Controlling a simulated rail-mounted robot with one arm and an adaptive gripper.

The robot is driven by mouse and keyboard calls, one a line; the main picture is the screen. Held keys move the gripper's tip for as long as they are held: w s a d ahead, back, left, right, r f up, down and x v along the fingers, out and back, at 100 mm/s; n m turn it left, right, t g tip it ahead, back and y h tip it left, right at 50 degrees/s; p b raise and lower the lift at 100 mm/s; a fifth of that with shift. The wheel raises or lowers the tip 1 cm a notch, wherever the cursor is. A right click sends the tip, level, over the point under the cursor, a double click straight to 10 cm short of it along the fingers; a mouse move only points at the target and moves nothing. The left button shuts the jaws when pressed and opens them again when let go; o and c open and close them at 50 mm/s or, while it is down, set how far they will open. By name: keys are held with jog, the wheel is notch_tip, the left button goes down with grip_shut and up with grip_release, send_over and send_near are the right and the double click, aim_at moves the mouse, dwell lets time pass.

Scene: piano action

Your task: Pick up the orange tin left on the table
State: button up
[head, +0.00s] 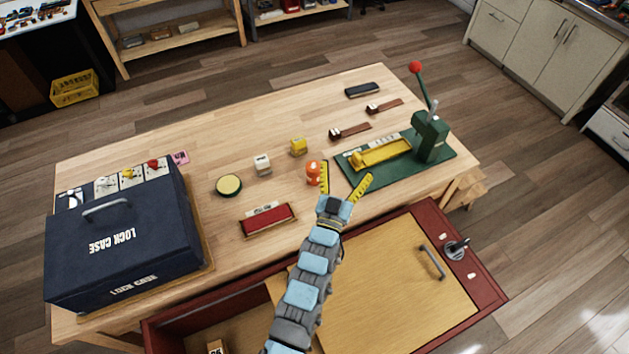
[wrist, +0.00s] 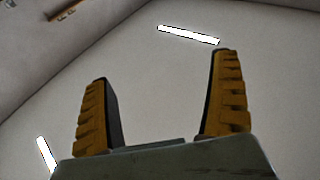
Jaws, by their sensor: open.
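The orange tin (head: 313,174) is a small rounded orange thing near the middle of the table (head: 230,150) in the head view. My gripper (head: 347,168) is open, its two yellow fingers spread apart. In the picture the left finger lies just right of the tin, and the tin is outside the gap between the fingers. I cannot tell the gripper's height. The open, empty fingers also show in the wrist view (wrist: 160,70), against a pale surface with bright white strips, like a ceiling with lamps; the tin does not show there.
A green lever press (head: 430,138) stands right of my gripper. A yellow block (head: 298,146), a white block (head: 262,165), a round tin (head: 229,186) and a red tray (head: 268,220) stand left. A dark blue lock case (head: 120,245) fills the table's left end. A red drawer (head: 480,280) lies in front.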

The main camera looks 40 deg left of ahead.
jog(key=a+f+g+h+b, duration=0.1)
jog(key=a+f+g+b, duration=0.45)
jog(key=a+f, duration=0.55)
jog(key=g+h+b, duration=0.2)
jog(key=g+b, duration=0.1)
jog(key=b, duration=0.2)
send_near(311, 175)
jog(key=shift+a+b+x, duration=0.25)
jog(key=shift+b+x, duration=0.05)
jog(key=shift+x, duration=1.55)
jog(key=shift+a+b+x, duration=0.2)
jog(key=shift+b+x, duration=0.1)
jog(key=shift+x, duration=1.6)
jog(key=shift+d+b+x, duration=0.2)
jog(key=shift+x, duration=0.65)
jog(key=shift+d+b+x, duration=0.2)
jog(key=shift+x, duration=0.65)
jog(key=shift+b+x, duration=0.4)
jog(key=shift+x, duration=0.8)
jog(key=c, duration=1.4)
jog(key=shift+r, duration=0.1)
